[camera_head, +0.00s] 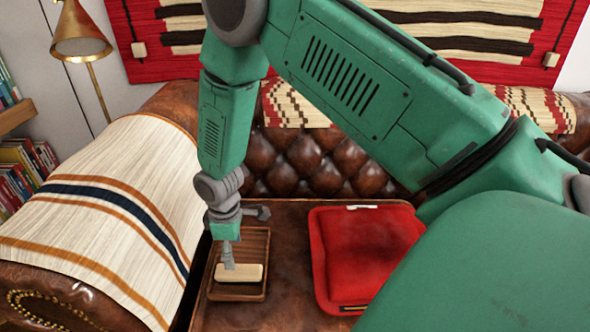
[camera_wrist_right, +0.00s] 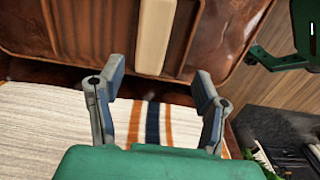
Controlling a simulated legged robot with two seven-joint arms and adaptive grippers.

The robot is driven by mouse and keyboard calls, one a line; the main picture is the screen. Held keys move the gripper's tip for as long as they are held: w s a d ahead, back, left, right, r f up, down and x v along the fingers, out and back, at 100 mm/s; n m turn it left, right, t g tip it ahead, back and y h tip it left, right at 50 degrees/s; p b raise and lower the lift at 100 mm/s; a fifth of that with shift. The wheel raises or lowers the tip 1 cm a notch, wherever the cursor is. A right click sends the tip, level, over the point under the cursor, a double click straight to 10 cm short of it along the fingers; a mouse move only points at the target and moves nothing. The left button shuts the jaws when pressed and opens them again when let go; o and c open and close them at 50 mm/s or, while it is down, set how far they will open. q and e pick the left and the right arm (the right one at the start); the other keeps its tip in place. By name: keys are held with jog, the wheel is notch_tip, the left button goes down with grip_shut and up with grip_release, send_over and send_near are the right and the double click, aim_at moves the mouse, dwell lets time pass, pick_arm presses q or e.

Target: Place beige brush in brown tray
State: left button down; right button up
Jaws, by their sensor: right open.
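The beige brush (camera_head: 240,272), a pale block with a dark underside, lies in the brown tray (camera_head: 258,240), crosswise towards its near end. The tray is wooden with slats and rests on the brown leather seat. My right gripper (camera_head: 229,262) points down at the brush and overlaps it in the head view. In the wrist view my right gripper (camera_wrist_right: 157,82) has its fingers wide apart with nothing between them. The brush (camera_wrist_right: 155,35) lies beyond the fingertips, on the slatted tray (camera_wrist_right: 105,35).
A red cushion (camera_head: 365,250) lies on the seat right of the tray. A striped blanket (camera_head: 110,200) covers the sofa arm at left. The tufted backrest (camera_head: 315,165) rises behind. A brass lamp (camera_head: 82,35) and books (camera_head: 22,170) stand far left.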

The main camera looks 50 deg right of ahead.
jog(key=s+f+m, duration=0.1)
jog(key=s+f, duration=0.1)
jog(key=s, duration=0.2)
jog(key=s+f+m, duration=0.1)
jog(key=s+f, duration=0.1)
jog(key=s, duration=0.2)
jog(key=s+f+m, duration=0.1)
jog(key=s+f, duration=0.2)
jog(key=s, duration=0.1)
jog(key=shift+s+a+y, duration=0.2)
jog(key=shift+a+y, duration=0.1)
jog(key=shift+a, duration=0.05)
jog(key=s, duration=0.2)
jog(key=s+f+m, duration=0.1)
jog(key=s, duration=0.2)
jog(key=s+m, duration=0.1)
jog(key=s, duration=0.2)
jog(key=shift+s+f, duration=0.15)
jog(key=s+m, duration=0.2)
jog(key=s, duration=0.4)
jog(key=shift+d+r+t, duration=0.3)
jog(key=shift+d+r, duration=0.1)
jog(key=shift+r, duration=0.05)
